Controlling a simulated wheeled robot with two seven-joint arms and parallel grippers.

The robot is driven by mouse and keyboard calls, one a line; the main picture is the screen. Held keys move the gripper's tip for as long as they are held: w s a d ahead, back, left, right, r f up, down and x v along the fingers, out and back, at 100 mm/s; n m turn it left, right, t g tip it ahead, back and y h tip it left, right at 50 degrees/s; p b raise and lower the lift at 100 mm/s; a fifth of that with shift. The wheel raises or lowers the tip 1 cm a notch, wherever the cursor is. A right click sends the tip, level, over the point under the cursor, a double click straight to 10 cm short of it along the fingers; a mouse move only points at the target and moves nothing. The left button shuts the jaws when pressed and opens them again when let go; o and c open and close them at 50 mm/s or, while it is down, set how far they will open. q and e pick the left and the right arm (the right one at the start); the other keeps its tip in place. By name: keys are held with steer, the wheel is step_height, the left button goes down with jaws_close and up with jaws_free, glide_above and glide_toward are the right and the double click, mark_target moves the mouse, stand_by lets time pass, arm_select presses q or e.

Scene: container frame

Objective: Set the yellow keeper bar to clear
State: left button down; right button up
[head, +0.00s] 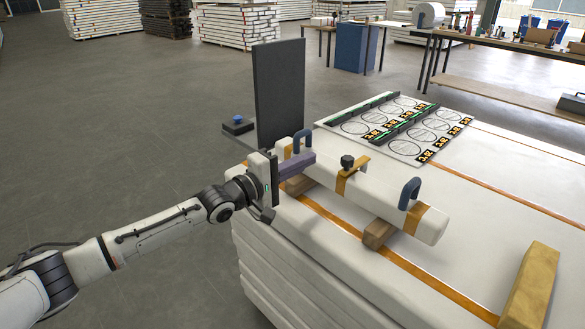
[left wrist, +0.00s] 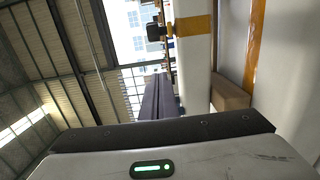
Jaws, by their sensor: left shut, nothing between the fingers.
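The yellow keeper bar (head: 356,168) lies across the top of a white beam (head: 390,200), beneath a black knob (head: 347,161). In the left wrist view a yellow band (left wrist: 194,25) and the dark knob (left wrist: 154,32) show near the top. My left gripper (head: 312,158) reaches in from the left, at the beam's far-left end. Its purple-grey fingers are shut and empty, short of the knob and apart from it. The fingers also show in the left wrist view (left wrist: 160,97). My right gripper is not in view.
The beam has blue handles (head: 409,192) and rests on wooden blocks (head: 378,233) on a white stack with orange straps. A dark upright panel (head: 279,92) stands behind my gripper. A yellow block (head: 530,287) lies front right. A board with printed circles (head: 398,128) lies behind.

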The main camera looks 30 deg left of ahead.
arm_select(q)
steer(key=d, duration=0.1)
steer(key=w+d, duration=0.1)
steer(key=d, duration=0.1)
steer(key=w+d+p, duration=0.1)
steer(key=d, duration=0.1)
steer(key=shift+w+d, duration=0.1)
steer(key=shift+d, duration=0.15)
stand_by(0.4)
